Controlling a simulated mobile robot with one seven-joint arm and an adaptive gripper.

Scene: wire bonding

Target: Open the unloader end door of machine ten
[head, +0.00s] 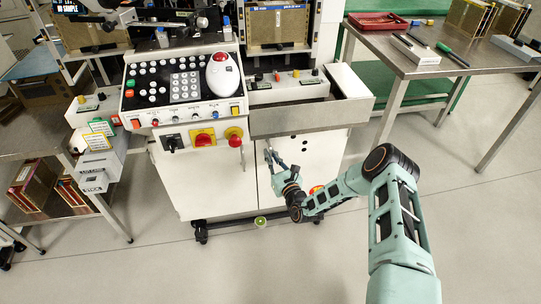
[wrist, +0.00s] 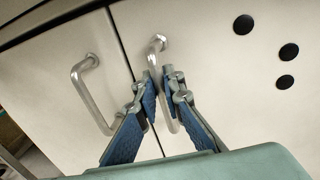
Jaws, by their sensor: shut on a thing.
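A white cabinet with two doors stands under the machine's control panel. The left door (head: 200,183) and the right door (head: 322,150) both look shut, with a seam between them. In the wrist view the left door's curved metal handle (wrist: 80,88) is free. The right door's metal handle (wrist: 157,46) runs down between my blue-padded fingers. My gripper (wrist: 165,85) is shut on this right handle. In the head view my gripper (head: 271,163) is at the upper left of the right door. No label naming either door is readable.
A metal trough (head: 312,116) juts out over the right door. Casters (head: 201,232) stand below. The floor in front is clear; a steel table (head: 440,62) stands right.

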